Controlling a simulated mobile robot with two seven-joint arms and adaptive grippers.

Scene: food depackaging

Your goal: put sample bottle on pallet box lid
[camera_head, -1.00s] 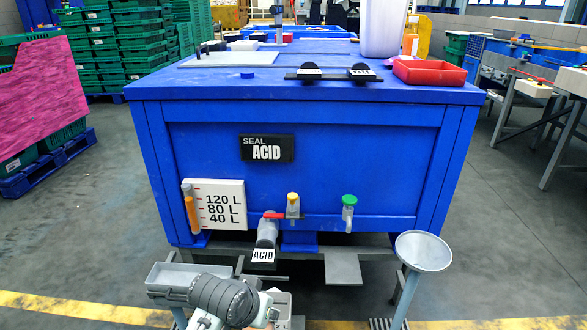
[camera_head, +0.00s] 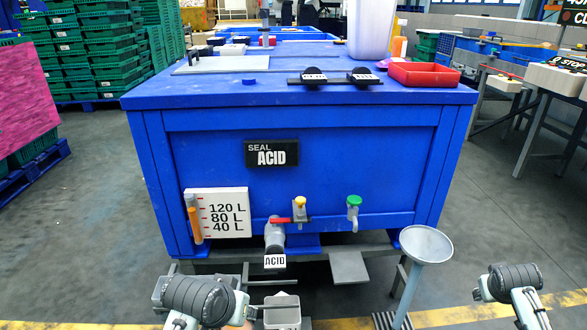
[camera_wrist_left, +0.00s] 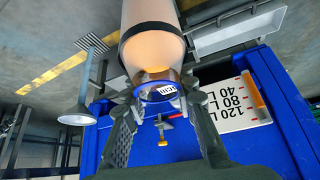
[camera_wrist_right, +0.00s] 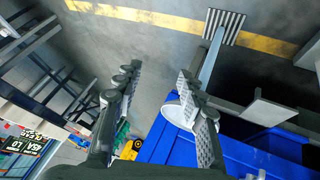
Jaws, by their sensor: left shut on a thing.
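The blue pallet box lid (camera_head: 215,86) forms the flat top of the large blue box in the head view. My left gripper (camera_wrist_left: 162,82) is shut on the sample bottle (camera_wrist_left: 152,48), a clear bottle with pale orange colouring and a blue ring at one end. In the head view my left arm, low left of centre and in front of the box, hides most of the bottle. My right gripper (camera_wrist_right: 158,75) is open and empty, off the box's right side; its fingers are hidden in the head view.
The lid's front left is mostly clear. A funnel (camera_head: 427,245) stands front right.

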